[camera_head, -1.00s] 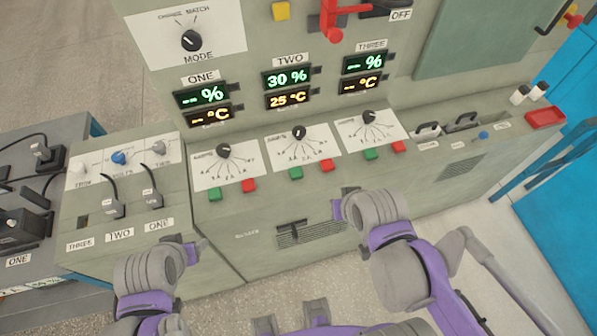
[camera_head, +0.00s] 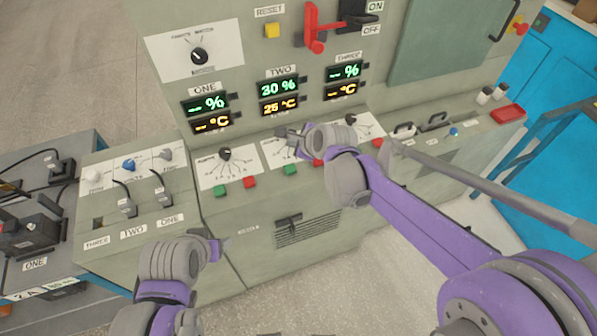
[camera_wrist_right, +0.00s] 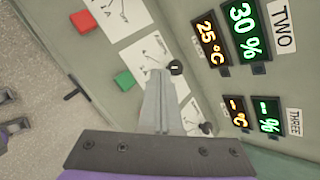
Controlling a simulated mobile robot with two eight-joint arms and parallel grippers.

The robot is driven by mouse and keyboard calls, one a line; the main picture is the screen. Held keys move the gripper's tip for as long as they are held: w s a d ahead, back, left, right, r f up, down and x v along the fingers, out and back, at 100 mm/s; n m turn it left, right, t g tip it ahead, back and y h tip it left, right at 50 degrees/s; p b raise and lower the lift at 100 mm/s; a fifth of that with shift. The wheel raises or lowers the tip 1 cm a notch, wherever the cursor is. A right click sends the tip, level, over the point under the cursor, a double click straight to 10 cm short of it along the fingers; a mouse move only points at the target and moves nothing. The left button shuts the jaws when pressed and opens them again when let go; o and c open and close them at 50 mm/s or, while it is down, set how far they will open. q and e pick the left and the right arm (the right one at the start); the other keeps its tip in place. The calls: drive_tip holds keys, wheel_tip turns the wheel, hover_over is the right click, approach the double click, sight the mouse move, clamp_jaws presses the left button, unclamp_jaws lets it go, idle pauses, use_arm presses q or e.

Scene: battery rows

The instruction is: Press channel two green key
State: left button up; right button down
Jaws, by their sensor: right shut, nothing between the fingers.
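The channel two green key (camera_head: 291,169) sits on the sloped console below the TWO dial plate, left of its red key (camera_head: 318,162). It also shows in the right wrist view (camera_wrist_right: 123,78), left of my fingers. My right gripper (camera_head: 283,131) hangs over the upper part of the TWO dial plate, above and apart from the green key. In the right wrist view its fingers (camera_wrist_right: 160,73) are together and empty, with the TWO dial knob (camera_wrist_right: 176,67) just beside the tips. My left gripper (camera_head: 224,243) is low in front of the console; its jaws are unclear.
The channel one green key (camera_head: 221,189) and red key (camera_head: 250,182) lie to the left. The TWO display (camera_head: 279,88) reads 30 % and 25 °C. A red lever (camera_head: 313,30) juts from the upright panel. Cable plugs (camera_head: 127,206) stand on the left console.

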sight(293, 170)
use_arm(q)
drive_tip(key=shift+w, duration=0.1)
use_arm(e)
drive_tip(key=shift+w, duration=0.15)
drive_tip(key=shift+f, duration=0.1)
wheel_tip(293, 170, down, 8)
drive_tip(key=b, duration=0.4)
drive_tip(key=shift+f, duration=0.1)
drive_tip(key=shift+f+b, duration=0.3)
drive_tip(key=shift+b, duration=0.1)
use_arm(q)
wheel_tip(293, 170, down, 7)
drive_tip(key=s, duration=0.2)
drive_tip(key=shift+s+r, duration=0.2)
drive_tip(key=shift+s, duration=0.15)
drive_tip(key=shift+w, duration=0.1)
idle(0.7)
drive_tip(key=shift+s+f+g+b, duration=0.2)
drive_tip(key=shift+f+g+b, duration=0.1)
drive_tip(key=shift+f, duration=0.15)
use_arm(e)
drive_tip(key=shift+f, duration=0.4)
